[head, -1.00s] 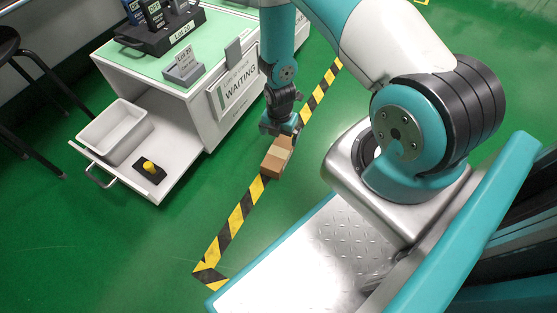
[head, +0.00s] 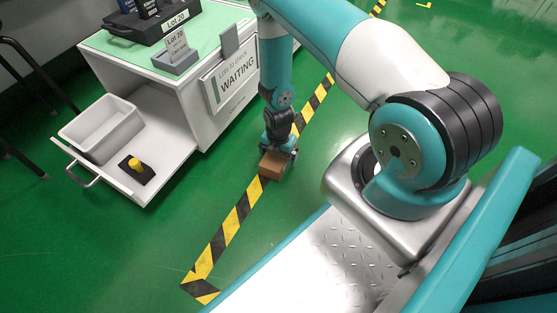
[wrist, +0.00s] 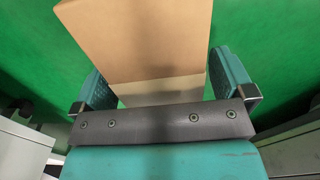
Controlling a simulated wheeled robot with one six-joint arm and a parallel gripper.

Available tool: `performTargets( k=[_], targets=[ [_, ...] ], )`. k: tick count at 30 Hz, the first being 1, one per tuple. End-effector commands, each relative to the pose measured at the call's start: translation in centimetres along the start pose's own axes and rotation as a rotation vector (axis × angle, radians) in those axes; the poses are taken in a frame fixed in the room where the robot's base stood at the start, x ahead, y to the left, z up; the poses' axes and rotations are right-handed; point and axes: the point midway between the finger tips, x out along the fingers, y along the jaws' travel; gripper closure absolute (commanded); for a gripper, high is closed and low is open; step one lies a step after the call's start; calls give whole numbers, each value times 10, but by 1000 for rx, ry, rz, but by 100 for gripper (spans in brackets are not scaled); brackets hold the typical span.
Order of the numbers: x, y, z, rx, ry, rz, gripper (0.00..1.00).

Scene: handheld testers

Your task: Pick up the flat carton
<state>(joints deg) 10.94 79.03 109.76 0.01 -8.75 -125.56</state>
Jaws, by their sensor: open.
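A plain brown carton (head: 271,167) is low by the yellow-and-black floor tape, to the right of the cabinet. My gripper (head: 281,154) is right at it, coming from above, and covers part of it in the head view. In the wrist view the carton (wrist: 140,45) fills the upper middle. The teal fingers of my gripper (wrist: 165,80) are apart, one on each side of the carton's near end. I cannot tell whether either finger touches it.
A white cabinet (head: 218,110) with a "WAITING" sign stands close to the left of my gripper. Its open drawer (head: 165,170) juts out, holding a grey bin (head: 102,140) and a yellow-knobbed black block (head: 134,166). Green floor (head: 120,260) is clear in front.

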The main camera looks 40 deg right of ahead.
Motion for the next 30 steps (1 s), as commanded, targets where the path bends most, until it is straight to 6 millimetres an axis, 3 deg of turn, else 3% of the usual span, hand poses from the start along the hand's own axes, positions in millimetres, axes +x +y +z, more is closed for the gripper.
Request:
performTargets(
  k=[5,12,23,30],
  targets=[
    [-1,0,0,0,-1,1,0],
    [-2,0,0,0,-1,1,55],
    [-8,1,0,0,-1,1,56],
    [-47,1,0,0,-1,2,56]
  ],
)
